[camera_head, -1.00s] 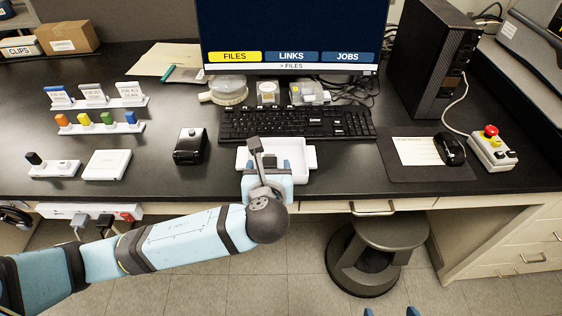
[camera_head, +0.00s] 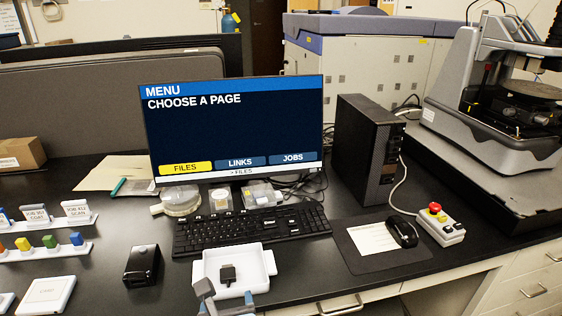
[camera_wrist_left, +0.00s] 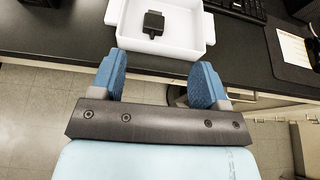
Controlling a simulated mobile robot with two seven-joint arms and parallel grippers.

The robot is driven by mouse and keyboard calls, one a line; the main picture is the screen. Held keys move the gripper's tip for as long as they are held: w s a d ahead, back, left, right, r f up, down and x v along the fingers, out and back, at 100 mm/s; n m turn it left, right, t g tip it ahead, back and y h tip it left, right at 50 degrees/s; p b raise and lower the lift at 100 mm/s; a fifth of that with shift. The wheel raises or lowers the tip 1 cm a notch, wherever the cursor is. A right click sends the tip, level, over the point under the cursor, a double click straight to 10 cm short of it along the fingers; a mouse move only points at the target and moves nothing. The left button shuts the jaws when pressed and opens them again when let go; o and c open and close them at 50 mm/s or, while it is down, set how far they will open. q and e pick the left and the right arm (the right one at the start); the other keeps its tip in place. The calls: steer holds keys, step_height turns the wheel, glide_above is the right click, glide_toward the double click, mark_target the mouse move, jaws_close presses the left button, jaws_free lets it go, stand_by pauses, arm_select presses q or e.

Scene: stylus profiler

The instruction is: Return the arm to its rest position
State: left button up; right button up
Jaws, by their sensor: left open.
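My left gripper (camera_wrist_left: 160,84) is open and empty in the left wrist view, its blue fingers apart, just in front of the desk's front edge. A small part of it shows at the bottom of the head view (camera_head: 228,306). A white tray (camera_head: 266,262) lies on the black desk beyond the fingers and also shows in the left wrist view (camera_wrist_left: 190,46). A small dark block (camera_head: 228,275) lies in the tray, apart from the fingers; it also shows in the left wrist view (camera_wrist_left: 154,23). My right gripper is not seen.
A keyboard (camera_head: 250,230) and a monitor (camera_head: 238,125) stand behind the tray. A black box (camera_head: 142,265) sits to its left. A mouse (camera_head: 402,231) and a control box with a red button (camera_head: 440,224) are to the right. Floor shows below the desk edge.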

arm_select(q)
step_height(320, 180, down, 7)
steer(key=s+d+n+g+h+p, duration=0.25)
steer(key=n+h+p, duration=0.4)
steer(key=n, duration=0.55)
steer(key=s+a+f+n+p, duration=0.2)
steer(key=s+a+f+n, duration=0.1)
steer(key=n, duration=0.5)
steer(key=s+a+f+n+p, duration=0.2)
steer(key=s+a+f+n, duration=0.1)
steer(key=s+a+n, duration=0.2)
steer(key=a+n, duration=0.2)
steer(key=n, duration=0.2)
steer(key=shift+s+f+p, duration=0.35)
steer(key=shift+s+f, duration=0.05)
steer(key=shift+d, duration=0.1)
